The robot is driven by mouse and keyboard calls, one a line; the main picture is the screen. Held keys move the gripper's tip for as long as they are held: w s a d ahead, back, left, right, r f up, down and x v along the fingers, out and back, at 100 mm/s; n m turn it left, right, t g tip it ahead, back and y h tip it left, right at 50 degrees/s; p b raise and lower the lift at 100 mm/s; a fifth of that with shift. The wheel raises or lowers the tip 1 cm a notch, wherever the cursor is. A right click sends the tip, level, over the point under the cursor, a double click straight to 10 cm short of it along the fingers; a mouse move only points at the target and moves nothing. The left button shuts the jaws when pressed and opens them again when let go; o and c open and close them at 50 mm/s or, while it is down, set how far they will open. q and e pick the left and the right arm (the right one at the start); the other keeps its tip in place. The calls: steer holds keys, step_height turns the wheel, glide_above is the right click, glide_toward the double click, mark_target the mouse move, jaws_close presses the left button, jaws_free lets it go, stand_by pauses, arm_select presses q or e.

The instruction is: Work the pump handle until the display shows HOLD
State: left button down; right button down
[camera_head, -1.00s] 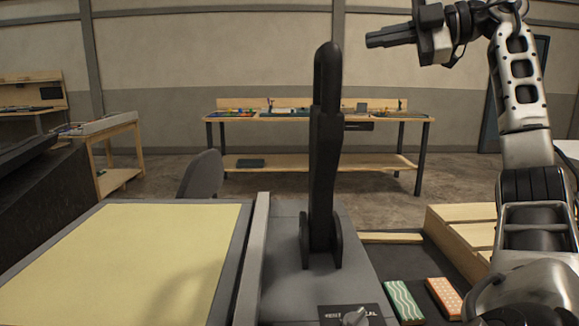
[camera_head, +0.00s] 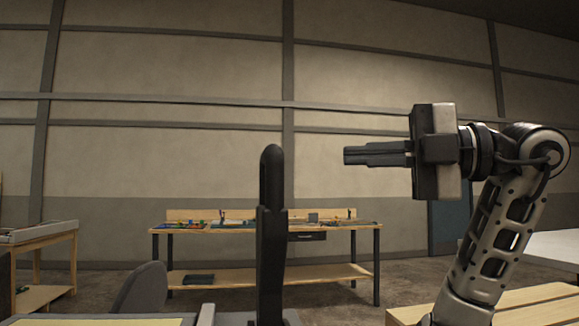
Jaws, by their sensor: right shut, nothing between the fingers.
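The black pump handle (camera_head: 270,235) stands upright at the lower middle of the head view, with a rounded top. Its base is cut off by the bottom edge of the picture. My right gripper (camera_head: 348,155) is shut and empty. My left gripper is not in view. The display is not in view.
A workbench (camera_head: 335,272) with small items stands behind the handle. A dark chair back (camera_head: 141,289) shows at the lower left, and another wooden table (camera_head: 40,252) at the left edge. A wooden crate (camera_head: 540,303) is at the lower right.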

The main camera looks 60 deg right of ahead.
arm_select(q)
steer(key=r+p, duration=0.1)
steer(key=p, duration=0.2)
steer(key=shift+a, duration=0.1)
arm_select(e)
steer(key=w, duration=1.1)
steer(key=shift+w+d, duration=0.35)
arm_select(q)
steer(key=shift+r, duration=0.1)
